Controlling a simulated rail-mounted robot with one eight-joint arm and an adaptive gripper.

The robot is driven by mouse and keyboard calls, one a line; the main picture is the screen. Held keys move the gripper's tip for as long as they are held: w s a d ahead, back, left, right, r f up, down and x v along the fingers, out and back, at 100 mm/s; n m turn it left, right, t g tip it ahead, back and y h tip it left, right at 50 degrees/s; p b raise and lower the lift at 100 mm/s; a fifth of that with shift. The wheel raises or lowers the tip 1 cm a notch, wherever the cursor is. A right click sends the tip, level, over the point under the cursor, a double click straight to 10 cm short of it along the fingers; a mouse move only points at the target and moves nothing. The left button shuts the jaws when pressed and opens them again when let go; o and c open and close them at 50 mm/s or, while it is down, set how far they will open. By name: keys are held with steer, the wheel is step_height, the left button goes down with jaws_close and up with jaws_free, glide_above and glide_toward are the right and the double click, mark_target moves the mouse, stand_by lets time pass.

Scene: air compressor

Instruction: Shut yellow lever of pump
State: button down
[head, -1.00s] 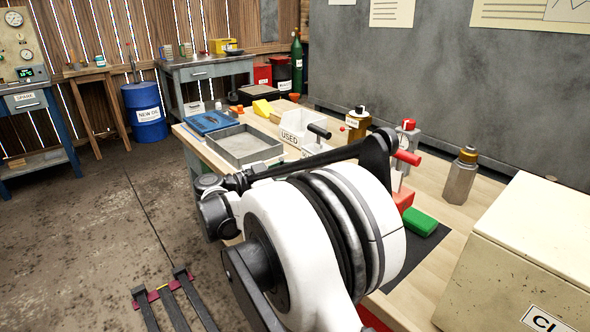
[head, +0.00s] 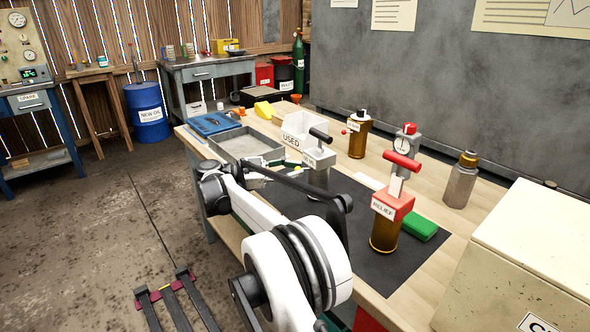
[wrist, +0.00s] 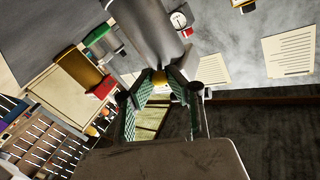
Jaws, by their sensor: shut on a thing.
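The small yellow lever (wrist: 158,76) shows at the cylinder's lower end, between my fingertips. My gripper (wrist: 158,84) has its green-padded fingers closed in on the lever from both sides. In the head view my gripper (head: 281,167) is beside the pump's lower left side, and the lever cannot be made out there.
A red-topped amber relief unit (head: 392,205) stands right of the pump, beside a green block (head: 419,224). A grey tray (head: 244,146) and a white USED bin (head: 300,128) lie behind. A cream box (head: 525,250) fills the right front. The dark mat (head: 365,245) has bare room.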

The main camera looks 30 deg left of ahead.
stand_by(0.4)
steer(key=c, duration=1.7)
jaws_free()
steer(key=shift+o, duration=0.2)
steer(key=shift+a, duration=0.1)
steer(key=v, duration=0.7)
steer(key=shift+a, duration=0.2)
steer(key=shift+c, duration=0.3)
